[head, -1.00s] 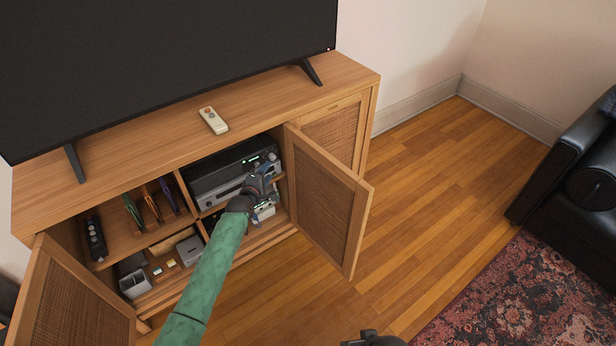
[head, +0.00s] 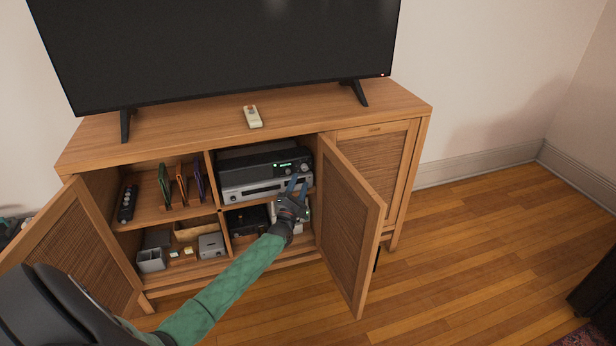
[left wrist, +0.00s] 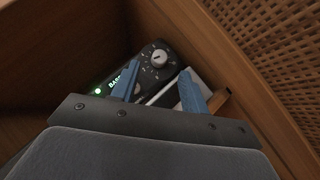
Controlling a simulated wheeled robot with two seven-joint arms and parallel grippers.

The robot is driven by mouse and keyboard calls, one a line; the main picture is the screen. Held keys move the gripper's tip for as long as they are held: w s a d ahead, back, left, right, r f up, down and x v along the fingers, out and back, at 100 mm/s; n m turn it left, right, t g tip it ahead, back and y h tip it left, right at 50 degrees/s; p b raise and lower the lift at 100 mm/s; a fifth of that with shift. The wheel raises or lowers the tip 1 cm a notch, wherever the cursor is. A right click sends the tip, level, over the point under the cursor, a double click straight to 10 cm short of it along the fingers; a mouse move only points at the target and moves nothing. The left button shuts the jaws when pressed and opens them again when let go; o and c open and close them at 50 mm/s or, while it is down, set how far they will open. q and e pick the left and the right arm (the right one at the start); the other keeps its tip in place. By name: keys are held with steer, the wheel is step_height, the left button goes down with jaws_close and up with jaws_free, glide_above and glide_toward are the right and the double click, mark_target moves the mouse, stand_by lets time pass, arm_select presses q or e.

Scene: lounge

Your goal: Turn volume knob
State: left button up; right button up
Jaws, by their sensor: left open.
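A black audio unit (head: 248,168) with green lights and dials sits on top of a silver unit (head: 250,190) in the cabinet's upper right compartment. Its large round silver knob (left wrist: 160,58) shows in the left wrist view, beyond and between my fingertips, with smaller knobs around it. My left gripper (head: 298,183) is open with its blue fingers pointing at the right end of the units. In the left wrist view its fingers (left wrist: 160,76) are apart with nothing gripped between them. I cannot tell if a fingertip touches the unit. My right gripper is out of view.
The open right cabinet door (head: 352,225) stands close to the right of my left gripper. The open left door (head: 72,245) is at the left.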

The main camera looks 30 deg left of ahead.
mark_target(304, 170)
arm_select(q)
steer(key=shift+x, duration=2.5)
jaws_close()
